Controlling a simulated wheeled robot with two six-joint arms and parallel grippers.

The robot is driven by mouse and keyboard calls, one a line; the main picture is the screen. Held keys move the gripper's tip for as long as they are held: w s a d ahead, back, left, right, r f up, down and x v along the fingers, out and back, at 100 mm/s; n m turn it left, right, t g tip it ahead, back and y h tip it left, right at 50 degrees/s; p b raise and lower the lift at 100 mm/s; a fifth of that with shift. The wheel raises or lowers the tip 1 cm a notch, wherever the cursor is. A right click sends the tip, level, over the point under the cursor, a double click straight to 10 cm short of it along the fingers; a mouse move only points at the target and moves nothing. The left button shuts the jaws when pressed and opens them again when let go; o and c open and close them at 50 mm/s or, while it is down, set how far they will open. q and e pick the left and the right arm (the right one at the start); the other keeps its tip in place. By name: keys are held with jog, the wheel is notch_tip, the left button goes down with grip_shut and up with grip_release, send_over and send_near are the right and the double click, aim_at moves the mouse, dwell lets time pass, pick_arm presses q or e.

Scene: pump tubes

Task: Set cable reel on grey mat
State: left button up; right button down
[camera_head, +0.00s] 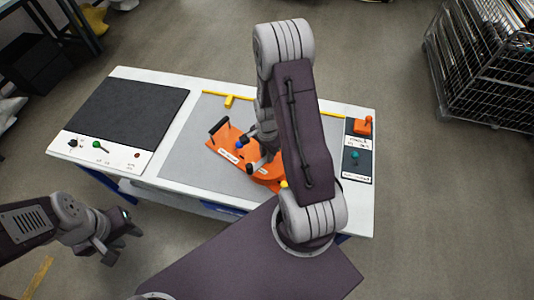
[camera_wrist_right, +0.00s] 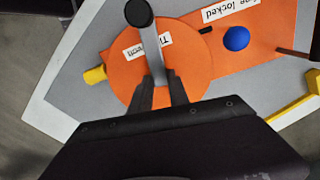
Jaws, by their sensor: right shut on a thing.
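An orange device (camera_head: 226,147) lies on the grey mat (camera_head: 185,158) in the head view; no cable shows on it. It has a labelled plate with a blue knob (camera_wrist_right: 236,38) and a round orange disc (camera_wrist_right: 127,82). The disc carries a label and a grey bar (camera_wrist_right: 153,50) with a black knob at its end. My right gripper (camera_wrist_right: 158,78) is over the disc, its fingers shut on the grey bar. In the head view my right arm hides part of the device. My left gripper (camera_head: 124,246) is open and empty, off the table's front left.
A dark mat (camera_head: 125,108) covers the table's left part, with a small control strip in front. A dark panel (camera_head: 358,152) with an orange part is at the right end. Yellow bars (camera_head: 228,99) run along the grey mat's back edge. A wire cage (camera_head: 485,65) stands far right.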

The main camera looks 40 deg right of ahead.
jog(key=c, duration=1.3)
grip_release()
jog(key=shift+s, duration=0.1)
jog(key=shift+o, duration=0.2)
notch_tip(320, 180, up, 12)
jog(key=p, duration=0.1)
jog(key=s+a+r+n, duration=0.1)
jog(key=s+a+n, duration=0.2)
jog(key=a+n, duration=0.2)
jog(key=s+a+r+n+t, duration=0.1)
jog(key=s+a+n, duration=0.2)
jog(key=a+n, duration=0.3)
jog(key=n, duration=0.4)
jog(key=shift+r+n, duration=0.35)
jog(key=shift+n, duration=0.05)
jog(key=shift+a, duration=0.15)
